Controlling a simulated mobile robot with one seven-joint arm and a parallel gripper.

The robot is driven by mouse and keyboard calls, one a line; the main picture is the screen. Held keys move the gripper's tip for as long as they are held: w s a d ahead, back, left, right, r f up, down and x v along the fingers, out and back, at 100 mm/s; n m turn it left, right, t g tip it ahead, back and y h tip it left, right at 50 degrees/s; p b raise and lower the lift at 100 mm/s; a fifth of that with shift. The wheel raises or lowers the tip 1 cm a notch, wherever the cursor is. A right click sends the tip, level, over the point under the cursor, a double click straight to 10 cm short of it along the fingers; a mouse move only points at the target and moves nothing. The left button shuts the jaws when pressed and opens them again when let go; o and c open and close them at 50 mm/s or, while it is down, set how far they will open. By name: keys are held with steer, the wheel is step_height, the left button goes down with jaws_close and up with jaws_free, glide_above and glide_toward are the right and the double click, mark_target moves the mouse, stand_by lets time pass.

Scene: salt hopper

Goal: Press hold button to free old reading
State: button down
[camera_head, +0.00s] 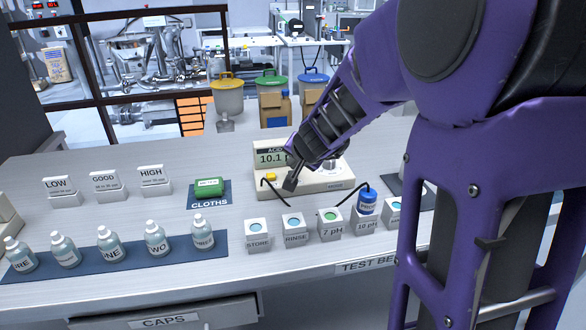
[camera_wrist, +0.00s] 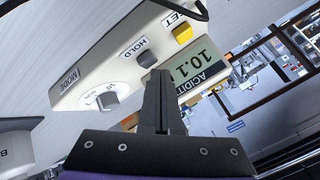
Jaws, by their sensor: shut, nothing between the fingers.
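The acidity meter (camera_head: 318,183) is a cream box on the bench, its display (camera_head: 272,158) reading 10.1. In the wrist view its display (camera_wrist: 200,72), grey HOLD button (camera_wrist: 147,60), yellow button (camera_wrist: 183,33) and grey knob (camera_wrist: 105,97) show. My gripper (camera_head: 290,184) is shut and empty, pointing down at the meter's front face. In the wrist view the fingertips (camera_wrist: 158,76) are just beside the HOLD button; I cannot tell whether they touch it. In the head view my gripper hides that button. The blue probe (camera_head: 367,198) stands at the 10 pH cup.
Several labelled cups, including the STORE cup (camera_head: 256,237), stand in front of the meter. Several bottles stand on a dark mat (camera_head: 190,250) at left. A green sponge (camera_head: 209,186) lies on the CLOTHS mat (camera_head: 201,203). Black leads run from the meter. Bins (camera_head: 228,100) stand behind.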

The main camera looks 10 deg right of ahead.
steer(key=shift+r, duration=0.35)
step_height(320, 180, up, 5)
steer(key=p, duration=0.4)
steer(key=shift+p, duration=0.35)
